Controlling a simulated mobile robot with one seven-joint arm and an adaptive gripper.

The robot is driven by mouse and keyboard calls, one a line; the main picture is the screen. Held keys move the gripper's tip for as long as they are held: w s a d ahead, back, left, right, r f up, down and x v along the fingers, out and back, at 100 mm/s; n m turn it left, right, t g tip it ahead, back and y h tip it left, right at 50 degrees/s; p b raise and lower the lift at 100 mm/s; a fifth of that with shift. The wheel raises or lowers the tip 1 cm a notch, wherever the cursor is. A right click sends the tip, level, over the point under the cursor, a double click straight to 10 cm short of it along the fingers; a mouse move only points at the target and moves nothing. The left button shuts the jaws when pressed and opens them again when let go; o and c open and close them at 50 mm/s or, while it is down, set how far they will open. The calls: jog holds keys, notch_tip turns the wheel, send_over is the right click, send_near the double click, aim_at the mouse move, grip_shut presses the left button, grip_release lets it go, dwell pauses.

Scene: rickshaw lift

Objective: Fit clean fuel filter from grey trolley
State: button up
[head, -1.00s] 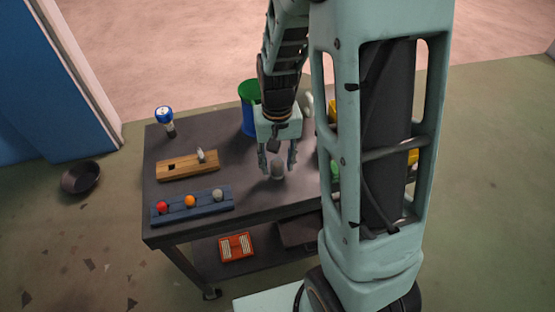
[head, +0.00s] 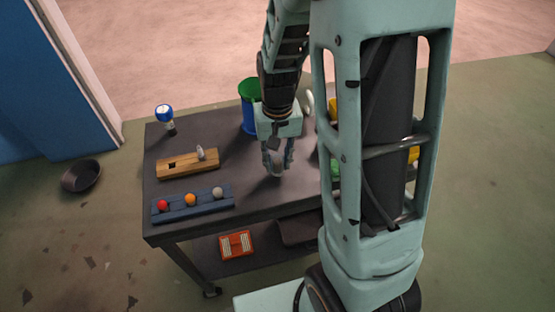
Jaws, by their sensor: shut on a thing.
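The grey trolley (head: 205,137) stands in front of me, with a dark top and a lower shelf. My gripper (head: 277,172) points down over the middle of the top, its fingers closed around a small pale grey piece (head: 275,159). This piece looks like the fuel filter, but the fingers hide much of it and I cannot tell how clean it is. A wooden block (head: 178,168) at the left of the top has a dark square hole and a pale upright piece (head: 201,153) at its right part.
A blue rack (head: 180,210) with red, orange and grey knobs lies at the front left. My arm hides the right side. A dark bowl (head: 81,176) is on the floor.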

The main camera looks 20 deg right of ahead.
aim_at(278, 158)
jog(key=shift+r+p, duration=2.35)
jog(key=shift+r, duration=0.8)
jog(key=w+r+n+p, duration=0.1)
jog(key=w+r+p, duration=0.4)
jog(key=r+p, duration=0.3)
jog(key=shift+w, duration=0.25)
